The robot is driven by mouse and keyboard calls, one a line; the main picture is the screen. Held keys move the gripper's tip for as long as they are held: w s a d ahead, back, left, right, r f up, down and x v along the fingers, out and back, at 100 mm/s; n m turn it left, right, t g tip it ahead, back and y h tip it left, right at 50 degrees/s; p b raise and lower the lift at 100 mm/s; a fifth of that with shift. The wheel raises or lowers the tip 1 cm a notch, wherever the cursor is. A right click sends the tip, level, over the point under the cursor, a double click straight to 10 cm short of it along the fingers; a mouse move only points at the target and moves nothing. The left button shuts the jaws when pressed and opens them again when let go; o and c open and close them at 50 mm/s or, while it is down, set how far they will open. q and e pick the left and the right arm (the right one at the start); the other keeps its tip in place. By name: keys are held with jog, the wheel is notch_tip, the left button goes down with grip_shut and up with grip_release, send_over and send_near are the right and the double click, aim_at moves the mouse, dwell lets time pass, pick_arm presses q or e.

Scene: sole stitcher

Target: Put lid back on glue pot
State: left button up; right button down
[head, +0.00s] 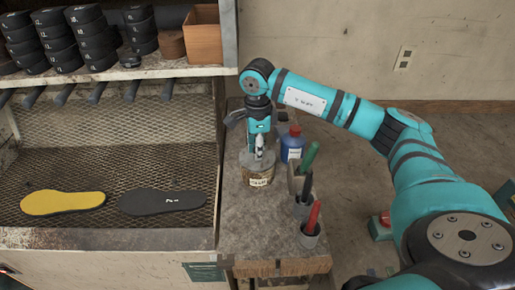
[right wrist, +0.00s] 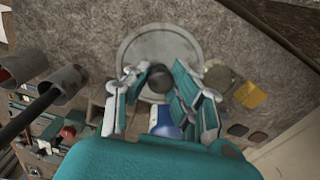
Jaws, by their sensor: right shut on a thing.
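My right gripper (head: 260,153) reaches down over the glue pot (head: 258,178), a jar with a label on the bench. In the right wrist view my right gripper (right wrist: 160,88) is shut on the dark round knob (right wrist: 161,77) of the lid. The lid (right wrist: 150,47) is a flat grey disc below the fingers and hides the pot there. In the head view the lid (head: 268,159) is at the pot's top; I cannot tell whether it touches the rim. My left gripper is not in view.
A blue bottle with a red cap (head: 292,143) stands close behind and right of the pot. Cups with green, black and red-handled tools (head: 311,234) line the bench's right side. The front of the bench (head: 260,225) is clear. Soles (head: 62,202) lie on mesh at left.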

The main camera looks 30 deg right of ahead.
jog(key=shift+f+b, duration=0.2)
jog(key=shift+b, duration=0.25)
dwell(0.8)
dwell(0.3)
jog(key=c, duration=0.6)
grip_release()
jog(key=shift+r+p, duration=2.1)
jog(key=shift+r, duration=1.45)
jog(key=shift+c, duration=0.3)
grip_shut()
